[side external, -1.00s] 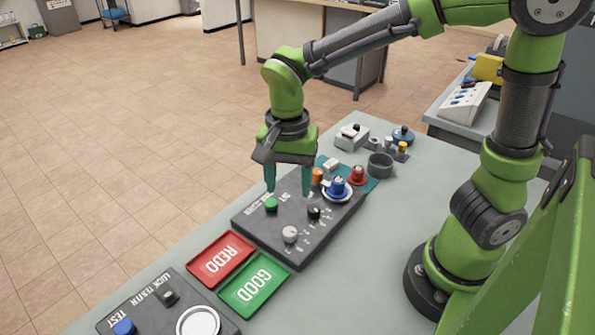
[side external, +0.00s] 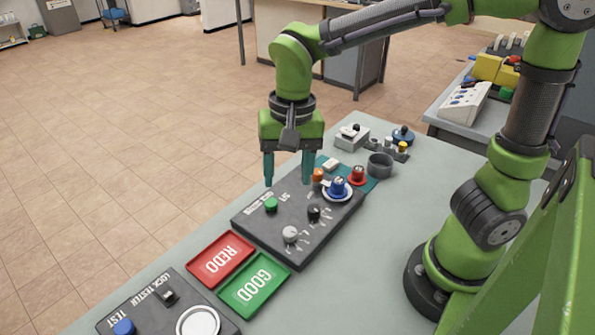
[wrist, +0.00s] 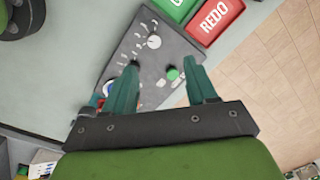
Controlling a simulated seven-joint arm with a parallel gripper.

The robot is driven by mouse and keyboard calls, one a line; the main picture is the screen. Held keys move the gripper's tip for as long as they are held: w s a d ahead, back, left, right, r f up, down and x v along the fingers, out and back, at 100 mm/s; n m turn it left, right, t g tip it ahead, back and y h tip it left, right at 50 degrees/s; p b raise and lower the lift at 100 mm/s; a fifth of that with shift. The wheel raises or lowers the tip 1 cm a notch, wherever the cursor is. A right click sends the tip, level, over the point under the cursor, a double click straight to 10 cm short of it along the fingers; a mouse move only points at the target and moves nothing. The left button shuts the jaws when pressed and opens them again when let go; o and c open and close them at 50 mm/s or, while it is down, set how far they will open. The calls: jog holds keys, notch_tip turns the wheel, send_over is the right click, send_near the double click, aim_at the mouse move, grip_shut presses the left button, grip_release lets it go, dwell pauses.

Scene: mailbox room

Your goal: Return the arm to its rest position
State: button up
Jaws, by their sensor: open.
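My gripper (side external: 287,183) hangs above the dark control panel, pointing down, with its two teal fingers apart and nothing between them. The wrist view also shows the open gripper (wrist: 162,80) over the panel. The dark panel (side external: 262,228) lies on the grey table and carries a green button (side external: 271,204), a black knob (side external: 314,213) and a grey knob (side external: 290,234). The fingertips appear to be above the green button and apart from it. My arm reaches in from the right.
A red REDO tray (side external: 221,258) and a green GOOD tray (side external: 254,284) lie beside the panel. A blue knob (side external: 338,187), a red knob (side external: 358,175) and a grey cup (side external: 380,164) stand behind. A tester panel (side external: 168,296) is at the front. Bare table (side external: 370,240) lies right.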

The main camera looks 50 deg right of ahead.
jog(key=s+d+r+n+t+y, duration=0.1)
jog(key=s+d+r+n+t, duration=0.3)
jog(key=d, duration=0.4)
jog(key=s+r+t, duration=0.1)
jog(key=s+t, duration=0.1)
jog(key=shift+s+d+t, duration=0.2)
jog(key=shift+s+t, duration=0.05)
jog(key=shift+t, duration=0.15)
